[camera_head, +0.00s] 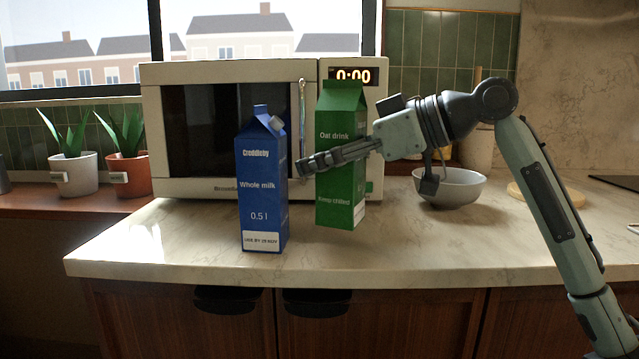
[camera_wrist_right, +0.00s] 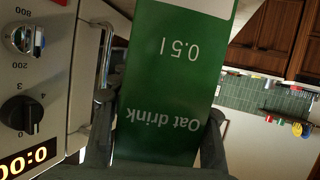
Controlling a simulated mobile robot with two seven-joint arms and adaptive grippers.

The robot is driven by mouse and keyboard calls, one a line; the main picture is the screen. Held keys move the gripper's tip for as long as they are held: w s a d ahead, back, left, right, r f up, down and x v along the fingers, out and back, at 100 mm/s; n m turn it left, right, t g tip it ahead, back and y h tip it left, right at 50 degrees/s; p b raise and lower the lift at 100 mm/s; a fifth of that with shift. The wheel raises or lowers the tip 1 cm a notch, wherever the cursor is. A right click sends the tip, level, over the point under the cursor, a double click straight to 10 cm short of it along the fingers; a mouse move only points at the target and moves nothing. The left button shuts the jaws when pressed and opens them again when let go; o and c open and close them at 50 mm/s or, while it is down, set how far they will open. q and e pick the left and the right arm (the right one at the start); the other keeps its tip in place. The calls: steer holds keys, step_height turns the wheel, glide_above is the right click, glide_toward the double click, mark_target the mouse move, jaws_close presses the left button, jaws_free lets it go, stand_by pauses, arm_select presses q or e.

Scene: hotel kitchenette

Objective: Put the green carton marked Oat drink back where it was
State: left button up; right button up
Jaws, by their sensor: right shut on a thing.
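The green carton (camera_head: 340,112), marked Oat drink, is upright in front of the right part of the microwave. My right gripper (camera_head: 312,163) comes in from the right and is shut on this carton at about mid-height. One finger crosses its front in the head view. In the right wrist view the carton (camera_wrist_right: 170,80) appears upside down between the two fingers (camera_wrist_right: 155,145). I cannot tell whether its base touches the counter. My left gripper is not in view.
A blue Whole milk carton (camera_head: 262,190) stands close by on the left, nearer the counter's front edge. The microwave (camera_head: 230,70) is behind both cartons. A grey bowl (camera_head: 462,190) is to the right under my arm. The counter (camera_head: 400,250) is clear at front right. Two potted plants (camera_head: 72,172) stand far left.

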step_height(320, 180, down, 3)
steer(key=shift+r, duration=0.1)
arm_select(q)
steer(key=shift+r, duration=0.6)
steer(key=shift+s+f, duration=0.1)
arm_select(e)
steer(key=shift+f, duration=0.25)
steer(key=o, duration=1.6)
steer(key=shift+c, duration=0.2)
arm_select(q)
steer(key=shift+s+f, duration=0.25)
